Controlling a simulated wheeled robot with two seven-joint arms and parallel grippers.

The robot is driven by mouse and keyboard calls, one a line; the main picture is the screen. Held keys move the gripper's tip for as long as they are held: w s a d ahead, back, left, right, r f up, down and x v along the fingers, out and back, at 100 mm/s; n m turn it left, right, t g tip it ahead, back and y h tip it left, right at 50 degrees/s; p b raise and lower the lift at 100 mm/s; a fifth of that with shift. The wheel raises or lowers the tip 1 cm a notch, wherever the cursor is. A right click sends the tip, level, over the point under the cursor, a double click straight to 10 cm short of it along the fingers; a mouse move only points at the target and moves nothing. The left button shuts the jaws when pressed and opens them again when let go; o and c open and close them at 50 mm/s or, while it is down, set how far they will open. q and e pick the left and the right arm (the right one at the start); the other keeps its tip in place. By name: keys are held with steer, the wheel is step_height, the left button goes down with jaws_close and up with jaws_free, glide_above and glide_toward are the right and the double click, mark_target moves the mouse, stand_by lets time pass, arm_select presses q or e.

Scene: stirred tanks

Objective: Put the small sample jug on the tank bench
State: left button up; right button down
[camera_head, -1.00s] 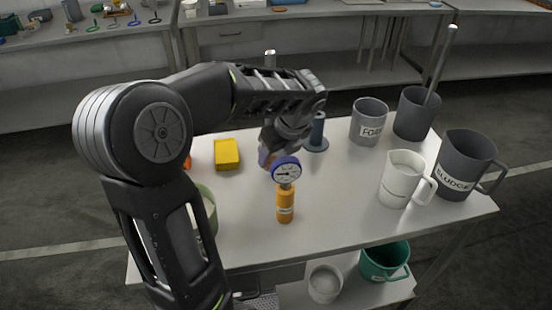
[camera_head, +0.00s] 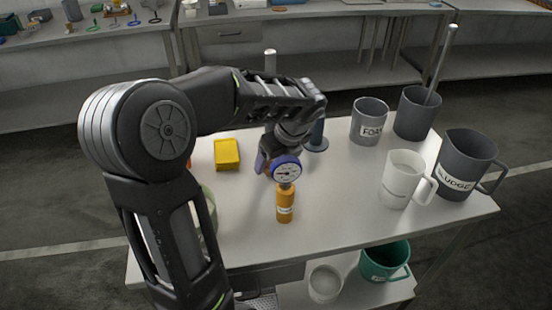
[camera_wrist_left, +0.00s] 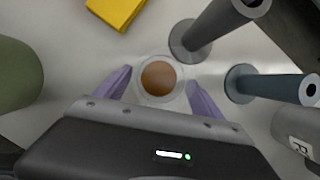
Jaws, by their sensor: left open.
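A larger white jug with a handle (camera_head: 398,185) stands at the right. I cannot tell which surface is the tank bench. My right gripper is out of view.
Benches (camera_head: 290,20) run behind.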

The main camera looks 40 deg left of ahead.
arm_select(q)
steer(key=shift+r, duration=0.1)
steer(key=w+v, duration=0.1)
steer(key=v, duration=1.1)
steer(key=shift+s+p, duration=0.4)
steer(key=shift+s, duration=0.05)
